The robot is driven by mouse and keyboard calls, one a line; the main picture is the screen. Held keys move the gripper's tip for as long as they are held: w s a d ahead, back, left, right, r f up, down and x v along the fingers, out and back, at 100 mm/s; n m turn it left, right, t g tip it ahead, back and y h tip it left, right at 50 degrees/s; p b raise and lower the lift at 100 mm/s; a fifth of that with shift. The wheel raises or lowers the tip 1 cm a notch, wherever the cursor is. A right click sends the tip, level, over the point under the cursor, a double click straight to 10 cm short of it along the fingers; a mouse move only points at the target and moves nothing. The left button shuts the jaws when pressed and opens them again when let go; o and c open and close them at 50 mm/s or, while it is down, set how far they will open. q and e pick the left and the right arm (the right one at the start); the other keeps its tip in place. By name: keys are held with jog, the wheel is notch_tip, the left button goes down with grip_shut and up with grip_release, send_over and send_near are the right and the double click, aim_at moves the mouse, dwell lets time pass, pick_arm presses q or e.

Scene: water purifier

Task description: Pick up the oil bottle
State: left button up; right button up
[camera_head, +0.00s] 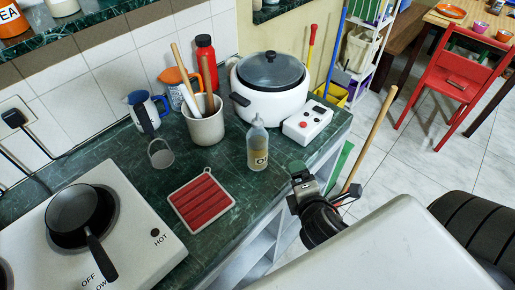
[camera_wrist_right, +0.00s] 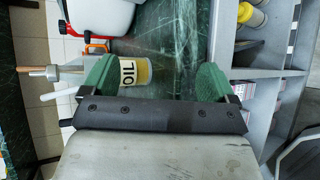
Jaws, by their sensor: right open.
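The oil bottle (camera_head: 258,148) is clear with yellow oil low down and a white label. It stands upright near the front edge of the dark green counter (camera_head: 222,167). My right gripper (camera_head: 303,180) is to the right of the bottle, by the counter edge, apart from it in the head view. In the right wrist view my right gripper (camera_wrist_right: 156,77) has its green fingers wide apart. The bottle's labelled part (camera_wrist_right: 135,72) shows beyond the fingers, nearer the left one, which hides some of it. My left gripper is not in view.
A white cooker (camera_head: 270,95) and a white box with buttons (camera_head: 308,122) stand behind the bottle. A utensil crock (camera_head: 205,126) is to its left, and a red trivet (camera_head: 200,200) is in front left. A stove with a pan (camera_head: 75,212) is further left.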

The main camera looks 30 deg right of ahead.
aim_at(264, 152)
jog(key=w+a+r+n+t+y, duration=0.1)
jog(key=n+y, duration=0.1)
jog(key=n, duration=0.4)
jog(key=a+r+n+t+y, duration=0.1)
jog(key=n+t+y, duration=0.1)
jog(key=n, duration=0.5)
jog(key=w+a+r+n+t+y, duration=0.1)
jog(key=a+n+t+y, duration=0.1)
jog(key=n, duration=0.5)
jog(key=shift+w+a, duration=0.1)
jog(key=shift+w, duration=0.2)
jog(key=shift+w+a+r+p, duration=0.1)
jog(key=shift+w+r+p, duration=0.05)
jog(key=shift+w+p, duration=0.2)
jog(key=w+p, duration=0.1)
jog(key=w, duration=0.2)
jog(key=shift+w+a, duration=0.1)
jog(key=shift+w, duration=0.3)
jog(key=w+p, duration=0.2)
jog(key=w, duration=0.3)
jog(key=shift+w+a, duration=0.15)
jog(key=shift+w, duration=0.5)
jog(key=shift+s, duration=0.1)
